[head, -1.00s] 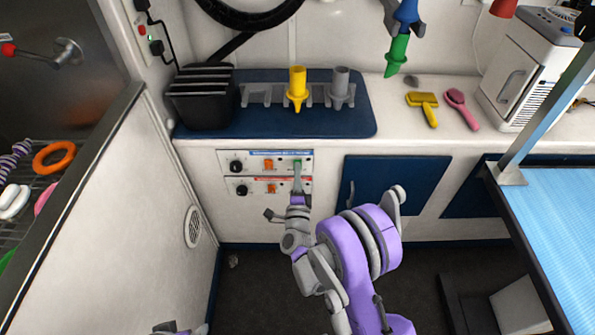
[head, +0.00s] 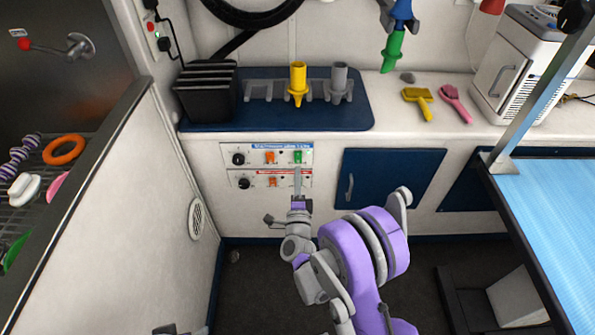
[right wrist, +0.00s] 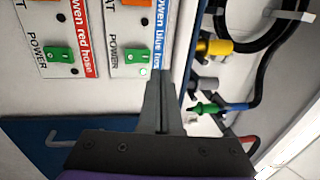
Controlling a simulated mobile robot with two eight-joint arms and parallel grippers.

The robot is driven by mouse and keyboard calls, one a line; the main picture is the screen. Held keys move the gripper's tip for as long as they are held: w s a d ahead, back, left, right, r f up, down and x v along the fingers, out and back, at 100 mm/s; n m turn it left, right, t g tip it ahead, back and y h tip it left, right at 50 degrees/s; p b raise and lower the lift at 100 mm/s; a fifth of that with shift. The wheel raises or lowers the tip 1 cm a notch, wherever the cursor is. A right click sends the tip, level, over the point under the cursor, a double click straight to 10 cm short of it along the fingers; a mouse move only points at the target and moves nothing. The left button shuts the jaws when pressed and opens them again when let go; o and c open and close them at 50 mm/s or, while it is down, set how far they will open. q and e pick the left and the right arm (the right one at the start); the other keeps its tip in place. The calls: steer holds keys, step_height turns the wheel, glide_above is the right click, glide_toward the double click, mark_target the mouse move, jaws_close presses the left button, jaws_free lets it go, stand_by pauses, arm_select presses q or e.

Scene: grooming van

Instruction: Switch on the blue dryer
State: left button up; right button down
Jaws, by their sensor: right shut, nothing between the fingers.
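The control panel (head: 266,165) on the cabinet front has two rows, the upper with a blue label strip and the lower with a red one. The upper row has a black knob, an orange switch and a green power switch (head: 297,157). My right gripper (head: 298,172) is shut and empty, just below the upper green switch in the picture. Only grey parts of my left arm show at the bottom edge.
A blue hose end with a green nozzle (head: 393,50) hangs above the counter. Yellow (head: 298,80) and grey (head: 339,82) nozzles stand in a rack. A blue cabinet door (head: 390,178) is right of the panel, and a blue-topped table (head: 550,215) stands far right.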

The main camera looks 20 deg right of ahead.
arm_select(q)
steer(key=shift+w+d+r, duration=0.15)
steer(key=shift+w+r, duration=0.15)
steer(key=shift+w, duration=0.05)
arm_select(e)
steer(key=r+v, duration=0.1)
steer(key=v, duration=0.6)
steer(key=shift+s+r, duration=0.2)
steer(key=shift+r, duration=0.3)
